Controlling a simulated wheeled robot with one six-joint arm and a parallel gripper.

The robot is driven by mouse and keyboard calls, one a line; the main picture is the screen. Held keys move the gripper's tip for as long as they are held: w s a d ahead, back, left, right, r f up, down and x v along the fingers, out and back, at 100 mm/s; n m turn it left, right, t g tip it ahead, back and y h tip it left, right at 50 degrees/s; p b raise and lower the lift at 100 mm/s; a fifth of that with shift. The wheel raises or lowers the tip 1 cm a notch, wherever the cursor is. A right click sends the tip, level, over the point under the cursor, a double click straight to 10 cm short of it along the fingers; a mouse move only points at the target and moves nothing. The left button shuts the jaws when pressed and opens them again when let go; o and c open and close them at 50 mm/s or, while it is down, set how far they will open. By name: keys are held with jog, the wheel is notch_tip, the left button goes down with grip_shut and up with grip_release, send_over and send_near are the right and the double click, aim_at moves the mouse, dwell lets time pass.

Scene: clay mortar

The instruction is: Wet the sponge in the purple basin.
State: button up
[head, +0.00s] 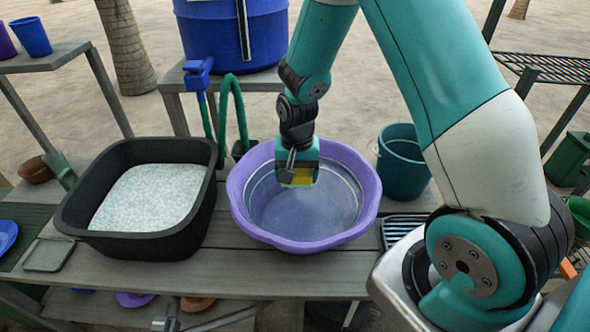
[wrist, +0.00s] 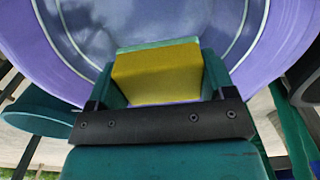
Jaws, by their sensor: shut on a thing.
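The purple basin (head: 250,222) stands on the grey slatted table in the head view, with a wavy rim and a lighter ring line inside. It also fills the back of the wrist view (wrist: 270,60). My gripper (head: 298,178) is over the inside of the basin, pointing down. It is shut on the yellow sponge (wrist: 158,75), which sits between the two fingers and shows a greenish strip at its far edge. In the head view only a small part of the sponge (head: 302,176) shows. I cannot tell whether the sponge touches the water or the basin floor.
A black tub (head: 190,240) of white, foamy-looking content stands left of the basin. A teal bucket (head: 404,170) stands behind right.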

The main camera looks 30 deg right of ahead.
notch_tip(320, 180, down, 10)
jog(key=b, duration=0.8)
jog(key=shift+f, duration=0.15)
jog(key=shift+s, duration=0.1)
notch_tip(320, 180, up, 12)
jog(key=p, duration=0.9)
jog(key=shift+f+p, duration=0.2)
jog(key=shift+p, duration=0.2)
jog(key=shift+r, duration=0.1)
